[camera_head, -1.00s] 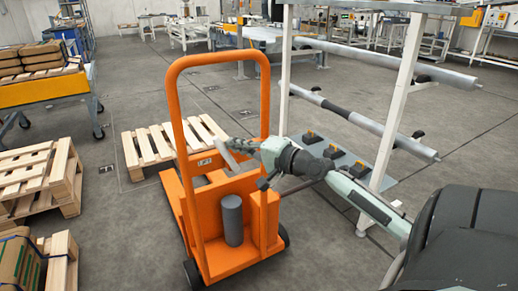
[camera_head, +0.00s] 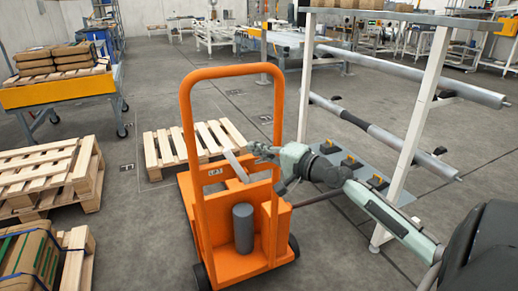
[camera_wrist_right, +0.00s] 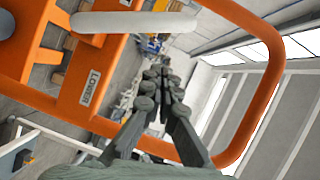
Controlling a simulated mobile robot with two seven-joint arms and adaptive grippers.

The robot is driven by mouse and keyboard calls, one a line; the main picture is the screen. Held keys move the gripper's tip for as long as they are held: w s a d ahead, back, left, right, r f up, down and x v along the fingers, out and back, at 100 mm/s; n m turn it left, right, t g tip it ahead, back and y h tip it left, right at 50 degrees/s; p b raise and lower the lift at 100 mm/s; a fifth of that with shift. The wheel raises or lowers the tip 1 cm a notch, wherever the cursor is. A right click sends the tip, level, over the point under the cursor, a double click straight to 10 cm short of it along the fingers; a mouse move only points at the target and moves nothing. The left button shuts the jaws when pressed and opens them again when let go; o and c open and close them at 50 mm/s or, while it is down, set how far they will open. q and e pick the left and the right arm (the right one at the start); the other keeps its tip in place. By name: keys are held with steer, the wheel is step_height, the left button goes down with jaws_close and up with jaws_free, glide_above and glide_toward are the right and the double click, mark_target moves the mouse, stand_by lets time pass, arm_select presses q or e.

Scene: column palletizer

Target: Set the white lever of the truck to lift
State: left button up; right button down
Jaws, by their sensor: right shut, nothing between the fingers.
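The orange truck (camera_head: 188,160) stands in the middle of the head view. Its white lever (camera_head: 235,166) slants from upper left to lower right, just right of a small plate (camera_head: 214,172) that appears to read LIFT. In the right wrist view the lever (camera_wrist_right: 135,22) crosses the upper left, and a plate (camera_wrist_right: 90,87) reading LOWER is on the frame. My right gripper (camera_head: 254,150) is just right of the lever's upper end, shut and empty; whether it touches the lever is unclear. It also shows in the right wrist view (camera_wrist_right: 162,75). My left gripper is out of view.
The truck's tall hoop handle (camera_head: 188,115) rises close to my right gripper. A white-framed rack (camera_head: 415,115) with rollers stands on the right, close to my right arm. Pallets (camera_head: 160,155) lie behind the truck and at the left. Grey floor is open at the back.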

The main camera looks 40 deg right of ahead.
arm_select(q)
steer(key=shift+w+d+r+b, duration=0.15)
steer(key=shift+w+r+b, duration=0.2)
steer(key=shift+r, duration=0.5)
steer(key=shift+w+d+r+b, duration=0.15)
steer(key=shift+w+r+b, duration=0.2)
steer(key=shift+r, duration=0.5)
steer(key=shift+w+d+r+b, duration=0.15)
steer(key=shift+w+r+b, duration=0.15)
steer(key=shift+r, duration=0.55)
arm_select(e)
steer(key=s+d+r, duration=0.1)
steer(key=s+r, duration=0.1)
steer(key=s, duration=0.7)
steer(key=shift+s+d, duration=0.3)
steer(key=shift+s, duration=0.1)
